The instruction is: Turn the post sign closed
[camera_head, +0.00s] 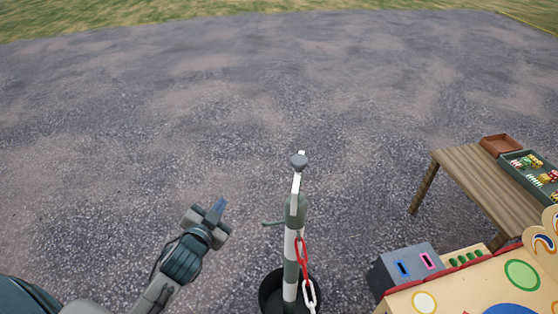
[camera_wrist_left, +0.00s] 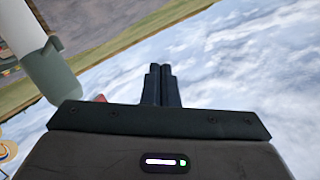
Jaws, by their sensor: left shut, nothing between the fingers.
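The striped white and green post (camera_head: 290,262) stands upright in a black round base (camera_head: 268,295). A thin white sign (camera_head: 295,185) at its top shows almost edge-on, so I cannot read its face. My right gripper is out of view.
A red and white chain (camera_head: 303,262) hangs from the post's right side. A painted stall (camera_head: 465,290) with a grey box (camera_head: 405,268) stands at the lower right. A wooden table (camera_head: 478,182) with a tray of sweets (camera_head: 521,175) is behind it. The gravel left of the post is clear.

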